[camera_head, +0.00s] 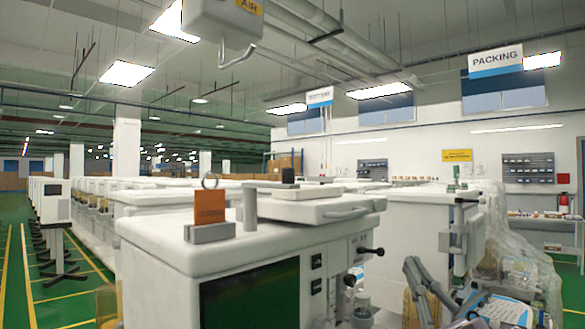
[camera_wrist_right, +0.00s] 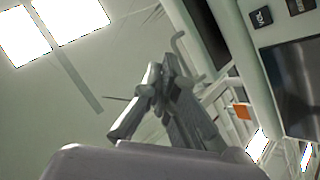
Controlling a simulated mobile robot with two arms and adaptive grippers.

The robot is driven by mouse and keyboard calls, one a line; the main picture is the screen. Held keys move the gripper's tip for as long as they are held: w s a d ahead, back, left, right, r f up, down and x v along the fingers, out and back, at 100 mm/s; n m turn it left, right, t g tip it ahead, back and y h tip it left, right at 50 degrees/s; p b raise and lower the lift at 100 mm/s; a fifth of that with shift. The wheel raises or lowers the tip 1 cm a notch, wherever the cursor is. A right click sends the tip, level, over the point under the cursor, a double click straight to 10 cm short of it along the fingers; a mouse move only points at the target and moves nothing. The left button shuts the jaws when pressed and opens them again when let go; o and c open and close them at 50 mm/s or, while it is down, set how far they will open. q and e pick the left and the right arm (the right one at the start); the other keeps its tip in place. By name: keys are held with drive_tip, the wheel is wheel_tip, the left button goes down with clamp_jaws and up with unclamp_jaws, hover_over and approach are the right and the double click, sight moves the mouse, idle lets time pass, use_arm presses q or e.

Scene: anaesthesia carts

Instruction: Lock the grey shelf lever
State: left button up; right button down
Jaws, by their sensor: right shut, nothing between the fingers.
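A white anaesthesia cart (camera_head: 165,243) stands close in front of me in the head view. My right gripper (camera_head: 413,268) is at the lower right, beside the cart's right side and apart from the post. In the right wrist view, its fingers (camera_wrist_right: 158,85) are together with nothing between them. No lever shows clearly there. My left gripper is not in view.
An orange card (camera_head: 209,207) stands in a grey holder on the cart top. Black-knobbed handles (camera_head: 370,251) stick out on the cart's right. Plastic-wrapped equipment (camera_head: 510,270) stands at the right. A green aisle (camera_head: 60,290) runs along the left.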

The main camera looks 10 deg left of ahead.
drive_tip(key=s+a+r+n+g+y, duration=0.1)
drive_tip(key=s+a+r+n+g, duration=0.4)
drive_tip(key=r+n+g, duration=0.3)
drive_tip(key=s+a+r+n+g+y, duration=0.2)
drive_tip(key=s+a+r+n+g, duration=0.2)
drive_tip(key=n+g, duration=0.9)
wheel_tip(320, 180, up, 4)
drive_tip(key=s+n, duration=0.1)
drive_tip(key=s, duration=0.1)
drive_tip(key=shift+s+a+r+n, duration=0.15)
drive_tip(key=shift+s+a+n, duration=0.15)
drive_tip(key=shift+a, duration=0.1)
drive_tip(key=shift+a, duration=0.1)
drive_tip(key=a+p, duration=0.3)
drive_tip(key=a, duration=0.7)
drive_tip(key=w, duration=0.1)
drive_tip(key=w+d+p, duration=0.1)
drive_tip(key=w, duration=0.1)
drive_tip(key=w+d+p, duration=0.1)
drive_tip(key=shift+w, duration=0.3)
drive_tip(key=shift+a, duration=0.2)
